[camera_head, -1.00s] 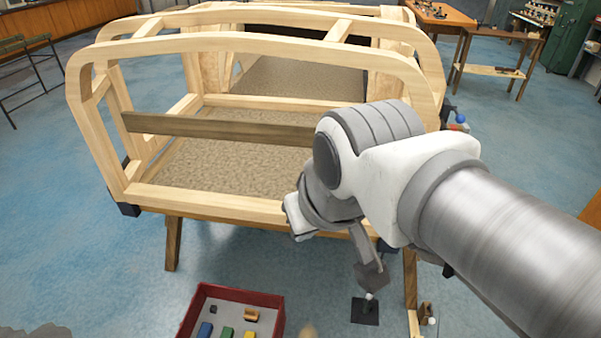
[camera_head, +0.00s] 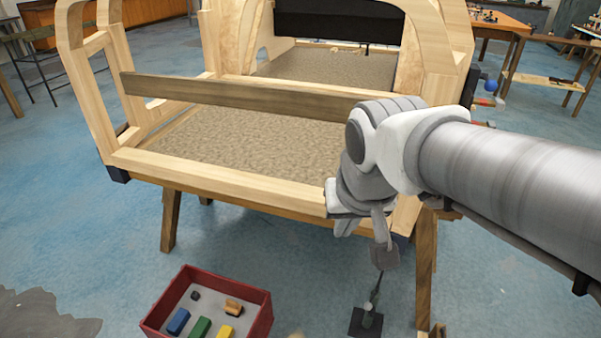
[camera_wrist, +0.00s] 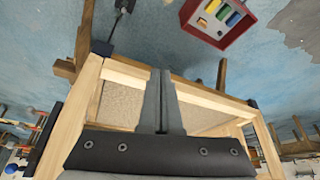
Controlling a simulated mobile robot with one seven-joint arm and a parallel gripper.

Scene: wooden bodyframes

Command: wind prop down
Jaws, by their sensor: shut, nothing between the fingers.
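A thin dark prop (camera_head: 376,292) stands on a small black square foot plate (camera_head: 356,326) on the floor, below the front right corner of the wooden bodyframe (camera_head: 220,182). In the wrist view the prop's rod (camera_wrist: 117,30) runs up to the dark corner block (camera_wrist: 102,47); whether it touches the block I cannot tell. My gripper (camera_wrist: 161,72) is shut and empty, its fingers in front of the frame rail in the wrist view, to the right of the prop and apart from it in the picture. In the head view my arm hides part of the corner.
A red tray (camera_head: 160,315) with several coloured blocks lies on the floor left of the prop. A brown board (camera_head: 240,93) crosses the bodyframe. A trestle leg (camera_head: 426,270) stands just right of the prop. Blue floor is open between tray and prop.

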